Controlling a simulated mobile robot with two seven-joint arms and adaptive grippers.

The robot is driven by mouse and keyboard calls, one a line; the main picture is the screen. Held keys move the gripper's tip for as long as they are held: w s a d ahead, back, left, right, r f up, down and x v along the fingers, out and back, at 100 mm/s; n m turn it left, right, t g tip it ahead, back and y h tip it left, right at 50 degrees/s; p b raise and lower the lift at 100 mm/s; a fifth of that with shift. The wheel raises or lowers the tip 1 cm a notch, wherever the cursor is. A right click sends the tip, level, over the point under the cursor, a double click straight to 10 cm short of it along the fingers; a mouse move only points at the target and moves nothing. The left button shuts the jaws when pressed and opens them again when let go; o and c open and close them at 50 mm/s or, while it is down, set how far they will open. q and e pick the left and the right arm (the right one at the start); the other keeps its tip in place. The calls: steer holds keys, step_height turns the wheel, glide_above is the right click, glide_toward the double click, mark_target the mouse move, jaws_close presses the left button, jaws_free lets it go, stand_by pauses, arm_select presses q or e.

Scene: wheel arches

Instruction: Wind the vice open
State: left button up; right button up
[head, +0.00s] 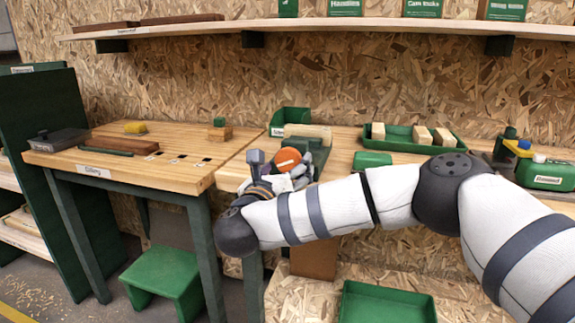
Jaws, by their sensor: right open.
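The vice (319,151) is a dark grey-green body at the front edge of the right bench, largely hidden behind my right gripper. A round orange knob (288,158) shows in front of it, seemingly on the vice's handle. A pale wood block (308,132) lies at the top of the vice; I cannot tell whether the jaws grip it. My right gripper (272,175) is open at the knob, with its fingers around or just beside it; contact is not clear. My left gripper is out of view.
A green tray with wood blocks (414,147) and a green box (372,160) stand on the right bench (345,139). A left bench (185,170) holds small blocks. A shelf (330,27) runs above. A green stool (165,275) and green bin (385,303) are low down.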

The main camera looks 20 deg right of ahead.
mark_target(288, 164)
steer(key=x, duration=0.3)
steer(key=shift+w, duration=0.15)
steer(key=shift+c, duration=0.4)
steer(key=c, duration=1.1)
steer(key=shift+n, duration=0.3)
